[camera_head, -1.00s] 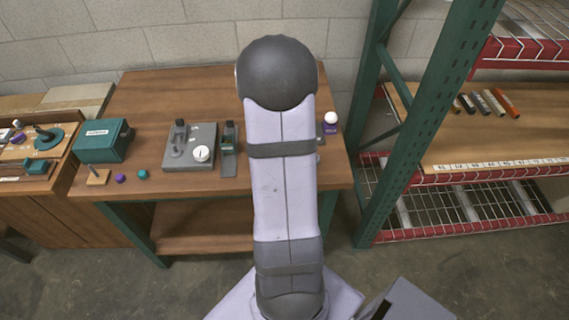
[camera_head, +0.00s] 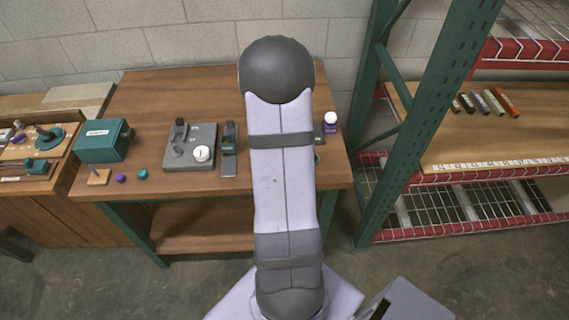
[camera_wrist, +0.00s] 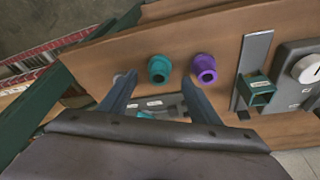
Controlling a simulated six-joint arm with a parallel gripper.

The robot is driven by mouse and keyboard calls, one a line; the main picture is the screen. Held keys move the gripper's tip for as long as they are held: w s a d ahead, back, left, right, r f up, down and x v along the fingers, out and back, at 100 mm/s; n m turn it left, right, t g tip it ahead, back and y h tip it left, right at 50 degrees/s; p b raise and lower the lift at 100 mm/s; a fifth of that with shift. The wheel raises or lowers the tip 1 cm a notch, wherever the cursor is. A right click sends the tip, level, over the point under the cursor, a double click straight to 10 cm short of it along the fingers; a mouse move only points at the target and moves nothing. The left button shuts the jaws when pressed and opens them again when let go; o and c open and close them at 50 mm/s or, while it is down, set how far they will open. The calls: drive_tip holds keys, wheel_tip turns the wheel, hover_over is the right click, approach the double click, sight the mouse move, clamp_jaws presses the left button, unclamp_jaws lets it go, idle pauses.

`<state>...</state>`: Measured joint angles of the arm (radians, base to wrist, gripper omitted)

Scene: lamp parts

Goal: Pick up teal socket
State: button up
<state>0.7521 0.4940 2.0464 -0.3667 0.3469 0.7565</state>
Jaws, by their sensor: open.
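The teal socket (camera_wrist: 159,68) is a short round piece with a dark opening, on the wooden tabletop in the wrist view. A purple socket (camera_wrist: 204,68) stands just right of it. My gripper (camera_wrist: 159,84) is open, its two dark blue fingers reaching up toward the sockets. In the picture, the teal socket shows between the fingertips and a little beyond them, with nothing gripped. The exact gap in depth is hard to tell. In the head view my arm hides the gripper and, it seems, both sockets.
Right of the sockets are a grey stand with a green block (camera_wrist: 257,91) and a grey fixture (camera_wrist: 293,61). A labelled grey piece (camera_wrist: 160,101) lies between the fingers. In the head view, a teal box (camera_head: 103,140) and small purple and teal pieces (camera_head: 143,174) sit left.

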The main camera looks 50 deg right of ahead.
drive_tip(key=shift+p+x, duration=0.55)
drive_tip(key=shift+x, duration=2.05)
drive_tip(key=shift+s, duration=0.1)
drive_tip(key=c, duration=1.2)
